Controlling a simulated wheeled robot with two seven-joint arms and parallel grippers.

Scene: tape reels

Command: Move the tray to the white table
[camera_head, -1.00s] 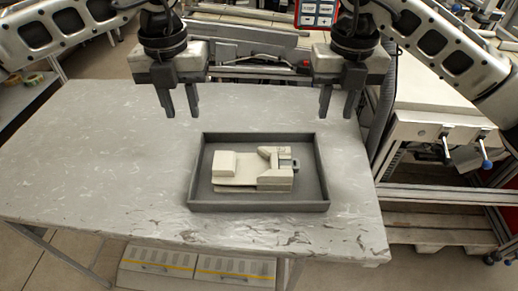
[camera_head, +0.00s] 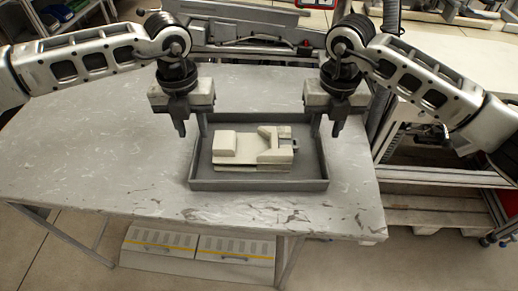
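The dark grey tray (camera_head: 258,185) lies flat on the grey worn table (camera_head: 90,165), near its right side. A beige moulded part (camera_head: 236,149) sits inside the tray. My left gripper (camera_head: 192,129) is open at the tray's back left corner, one finger outside the left wall and one near its inner side. My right gripper (camera_head: 326,127) is open at the back right corner, its fingers to either side of the right wall. I cannot tell whether the fingers touch the walls. The white table (camera_head: 465,62) stands at the right, partly behind my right arm.
A grey machine frame (camera_head: 250,35) stands behind the grey table. A wooden pallet (camera_head: 430,212) and a red-edged frame lie at the right. Boxes with yellow stripes (camera_head: 160,243) sit under the table. The table's left half is clear.

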